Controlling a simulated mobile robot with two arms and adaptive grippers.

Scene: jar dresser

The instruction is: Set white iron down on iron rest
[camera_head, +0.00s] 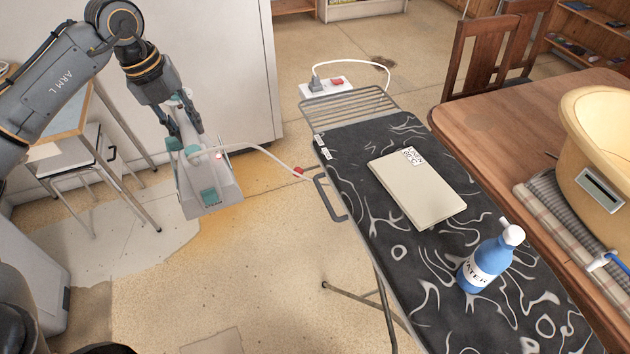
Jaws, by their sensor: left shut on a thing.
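My left gripper (186,132) is shut on the white iron (222,178), which has teal parts and hangs tilted above the floor, left of the ironing board. The fingers cover part of its upper end. A white cord runs from the iron rightward to the board's edge. The iron rest (350,107) is a metal wire rack at the far end of the ironing board (380,240). My right gripper does not show.
A cream folded item (417,190) and a blue water bottle (490,258) are on the black patterned board. A wooden table (500,110) with a yellow basin (600,150) is at the right. The board's side handle (328,197) sticks out leftward.

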